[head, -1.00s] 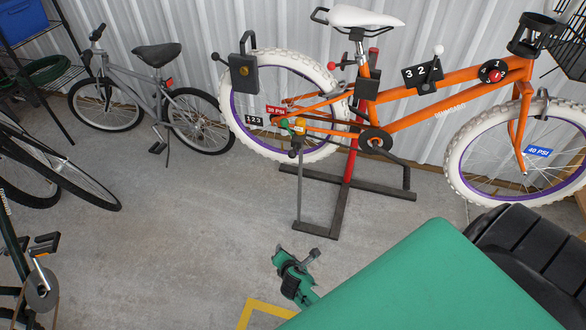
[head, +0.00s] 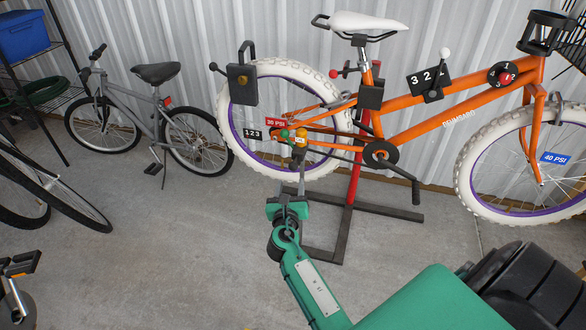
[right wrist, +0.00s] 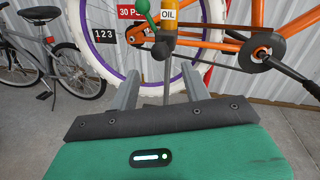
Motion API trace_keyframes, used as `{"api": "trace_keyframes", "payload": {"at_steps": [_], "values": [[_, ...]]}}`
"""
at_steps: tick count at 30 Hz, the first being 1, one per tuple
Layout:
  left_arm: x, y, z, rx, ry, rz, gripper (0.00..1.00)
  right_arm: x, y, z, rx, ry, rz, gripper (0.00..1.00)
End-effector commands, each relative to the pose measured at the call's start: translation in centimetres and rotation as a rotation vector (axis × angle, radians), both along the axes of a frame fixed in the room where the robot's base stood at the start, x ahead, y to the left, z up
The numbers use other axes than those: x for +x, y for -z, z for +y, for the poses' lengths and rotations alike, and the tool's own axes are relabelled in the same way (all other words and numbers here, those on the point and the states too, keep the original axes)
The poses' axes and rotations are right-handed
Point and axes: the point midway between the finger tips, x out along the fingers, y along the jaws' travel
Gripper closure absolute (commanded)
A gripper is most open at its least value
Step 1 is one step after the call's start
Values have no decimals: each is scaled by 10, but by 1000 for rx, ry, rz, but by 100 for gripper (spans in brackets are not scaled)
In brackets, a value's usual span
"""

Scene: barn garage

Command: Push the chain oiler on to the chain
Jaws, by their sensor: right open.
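The chain oiler, with a yellow bottle marked OIL (head: 300,139) and a green knob (head: 284,133), sits on a thin upright post near the orange bike's rear hub. The bottle also shows at the top of the right wrist view (right wrist: 169,15). My right gripper (head: 299,188) is below the oiler, pointing up at it. In the right wrist view its fingers (right wrist: 160,85) are apart with nothing held, and the post shows beyond them. The chain runs between the rear hub and the crank (head: 380,153); its links are too small to make out. My left gripper is out of view.
The orange bike (head: 425,98) hangs on a red and black stand (head: 352,205). A black box (head: 242,84) is beside the white rear tire, and a 1 2 3 plate (head: 253,133) is near the hub. A grey bike (head: 150,110) stands left. The floor at lower left is mostly clear.

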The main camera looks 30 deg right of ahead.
Motion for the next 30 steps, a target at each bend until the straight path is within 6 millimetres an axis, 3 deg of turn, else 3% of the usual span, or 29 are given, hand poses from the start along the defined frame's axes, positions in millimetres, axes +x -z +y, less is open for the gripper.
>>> {"api": "trace_keyframes", "payload": {"at_steps": [6, 12, 27, 30], "values": [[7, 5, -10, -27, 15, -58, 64, 38, 1, -30, 1, 1, -2, 52], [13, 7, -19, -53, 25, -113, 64, 62, 1, -48, 2, 0, 0, 52], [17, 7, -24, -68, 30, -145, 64, 73, 1, -58, 3, -1, 0, 52], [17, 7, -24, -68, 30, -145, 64, 73, 1, -58, 3, -1, 0, 72]]}}
